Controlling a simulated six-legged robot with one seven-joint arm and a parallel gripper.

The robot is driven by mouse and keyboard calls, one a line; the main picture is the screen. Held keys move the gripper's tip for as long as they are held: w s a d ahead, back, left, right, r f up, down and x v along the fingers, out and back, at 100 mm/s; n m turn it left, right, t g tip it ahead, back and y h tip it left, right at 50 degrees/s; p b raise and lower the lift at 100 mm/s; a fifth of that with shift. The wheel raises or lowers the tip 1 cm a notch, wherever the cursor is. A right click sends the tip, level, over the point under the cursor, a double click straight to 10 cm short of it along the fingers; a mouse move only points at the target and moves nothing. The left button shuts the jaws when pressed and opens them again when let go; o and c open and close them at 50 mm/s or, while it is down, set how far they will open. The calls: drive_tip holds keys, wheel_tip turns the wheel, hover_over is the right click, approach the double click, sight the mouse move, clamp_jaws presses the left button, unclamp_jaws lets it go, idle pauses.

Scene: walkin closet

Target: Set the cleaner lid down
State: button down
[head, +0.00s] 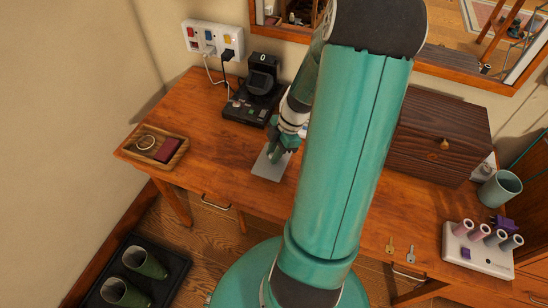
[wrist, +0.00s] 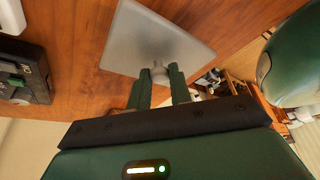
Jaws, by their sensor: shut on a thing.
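The cleaner lid is a flat grey square plate (head: 268,169) with a small round knob. My gripper (head: 282,150) is shut on the lid's knob, with the plate beyond the fingertips. In the wrist view the lid (wrist: 150,38) shows against the wooden desk top, and the two green fingers of my gripper (wrist: 160,76) close on the knob from both sides. The lid is over the desk, close to its front edge. I cannot tell whether it touches the wood.
A black device (head: 252,101) stands behind the lid, below a power strip (head: 212,40). A wooden tray (head: 154,147) is at left. Desk left of the lid is clear.

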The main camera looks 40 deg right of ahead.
drive_tip(key=shift+w+d+f, duration=0.1)
drive_tip(key=shift+f, duration=1.65)
drive_tip(key=shift+f, duration=0.1)
drive_tip(key=c, duration=1.3)
unclamp_jaws()
drive_tip(key=v, duration=1.2)
drive_tip(key=w+a+r+m+h, duration=0.3)
drive_tip(key=a+r+m, duration=0.2)
drive_tip(key=a+r, duration=0.7)
drive_tip(key=s+a+r+m+t, duration=0.1)
drive_tip(key=s+a+r+m, duration=0.1)
drive_tip(key=a, duration=0.3)
drive_tip(key=s+a+r+m+t, duration=0.1)
drive_tip(key=s+a+r+m, duration=0.1)
drive_tip(key=a, duration=0.3)
drive_tip(key=s+a+r+m+t+h, duration=0.1)
drive_tip(key=s+a+r+m+t, duration=0.1)
drive_tip(key=a+m, duration=0.2)
drive_tip(key=shift+a+r+m, duration=0.15)
drive_tip(key=shift+a+r, duration=0.05)
drive_tip(key=shift+a, duration=0.35)
drive_tip(key=shift+a+r+m, duration=0.15)
drive_tip(key=shift+a, duration=0.4)
